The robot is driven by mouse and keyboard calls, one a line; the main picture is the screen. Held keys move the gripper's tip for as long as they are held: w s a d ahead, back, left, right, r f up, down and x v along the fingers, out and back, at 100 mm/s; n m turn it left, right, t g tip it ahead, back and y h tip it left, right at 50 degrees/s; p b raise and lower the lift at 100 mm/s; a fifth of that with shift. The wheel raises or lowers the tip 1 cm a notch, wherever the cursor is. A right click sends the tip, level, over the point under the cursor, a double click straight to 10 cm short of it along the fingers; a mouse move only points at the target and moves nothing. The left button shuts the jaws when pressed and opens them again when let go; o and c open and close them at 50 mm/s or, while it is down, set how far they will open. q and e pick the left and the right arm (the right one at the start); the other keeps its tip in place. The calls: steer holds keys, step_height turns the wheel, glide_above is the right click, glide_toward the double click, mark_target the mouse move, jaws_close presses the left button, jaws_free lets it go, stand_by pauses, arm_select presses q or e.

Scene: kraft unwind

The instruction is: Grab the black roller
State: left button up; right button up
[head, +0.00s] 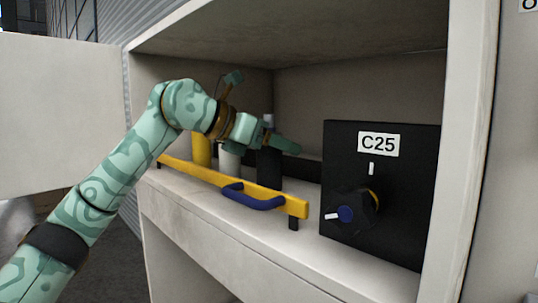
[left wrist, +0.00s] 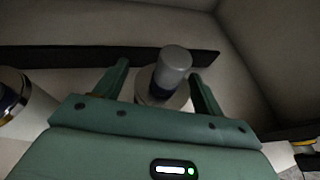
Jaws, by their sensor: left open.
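The black roller (head: 268,168) stands upright on the cabinet shelf, behind the yellow rail, with a grey post (head: 268,120) above it. My left gripper (head: 279,139) is at the roller's upper end, and its green fingers hide part of it. In the left wrist view a grey post (left wrist: 173,68) on a pale round base rises between the two open fingers of the left gripper (left wrist: 163,82). I see a gap on each side of the post. The roller's dark side is not clear in that view. My right gripper is not in view.
A yellow roller (head: 201,150) and a white roller (head: 229,160) stand to the left. A yellow rail (head: 180,170) with a blue handle (head: 252,197) runs along the front. A black C25 box (head: 400,190) with a knob stands at right. The cabinet walls and top enclose the space.

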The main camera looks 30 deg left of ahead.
arm_select(q)
steer(key=shift+w+d+f, duration=0.15)
steer(key=shift+w+d, duration=0.05)
steer(key=shift+w, duration=0.1)
steer(key=shift+s+a, duration=0.1)
steer(key=shift+s, duration=0.15)
steer(key=c, duration=1.3)
steer(key=shift+w, duration=0.15)
